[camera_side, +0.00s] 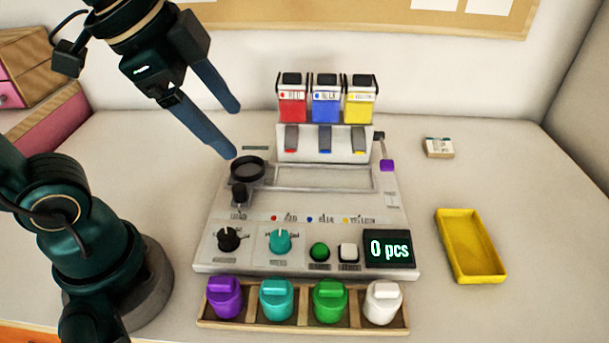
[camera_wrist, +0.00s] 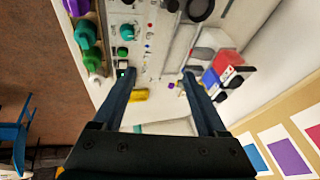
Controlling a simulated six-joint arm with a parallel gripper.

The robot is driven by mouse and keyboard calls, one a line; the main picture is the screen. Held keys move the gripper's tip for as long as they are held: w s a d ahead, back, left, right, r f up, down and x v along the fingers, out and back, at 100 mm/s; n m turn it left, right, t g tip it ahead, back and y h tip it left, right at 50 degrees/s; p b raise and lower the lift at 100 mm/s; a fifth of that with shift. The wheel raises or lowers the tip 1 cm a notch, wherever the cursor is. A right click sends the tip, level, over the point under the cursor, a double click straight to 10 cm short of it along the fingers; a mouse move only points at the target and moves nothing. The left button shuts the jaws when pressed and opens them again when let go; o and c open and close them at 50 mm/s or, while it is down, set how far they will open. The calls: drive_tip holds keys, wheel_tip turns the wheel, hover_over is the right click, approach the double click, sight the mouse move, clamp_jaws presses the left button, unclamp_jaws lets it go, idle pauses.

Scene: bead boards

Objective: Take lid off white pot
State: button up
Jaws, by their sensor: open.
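The white pot (camera_side: 382,306) stands at the right end of a wooden rack (camera_side: 252,318), with its white lid (camera_side: 383,289) on. Next to it in the rack are a green pot (camera_side: 330,304), a teal pot (camera_side: 277,303) and a purple pot (camera_side: 225,301), each lidded. My gripper (camera_side: 237,132) is open and empty, high over the back left of the bead machine, well away from the white pot. In the wrist view my two fingers (camera_wrist: 158,75) are spread apart, and the white pot (camera_wrist: 92,62) shows at the left.
The bead machine (camera_side: 200,258) has knobs, buttons and a display reading 0 pcs. Red, blue and yellow hoppers (camera_side: 326,104) rise at its back. A yellow tray (camera_side: 470,246) and a small block (camera_side: 438,147) lie to the right. Table space around the tray is clear.

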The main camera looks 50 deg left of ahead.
drive_tip(key=w+d+r+m+g, duration=0.1)
drive_tip(key=w+d+r+m, duration=0.1)
drive_tip(key=w+d+m, duration=0.4)
drive_tip(key=m+g, duration=0.4)
drive_tip(key=m, duration=0.9)
hover_over(387, 286)
wheel_tip(387, 286, down, 13)
drive_tip(key=shift+w+r, duration=0.1)
drive_tip(key=shift+r, duration=0.05)
drive_tip(key=shift+d+f, duration=0.1)
drive_tip(key=shift+f, duration=2.5)
clamp_jaws()
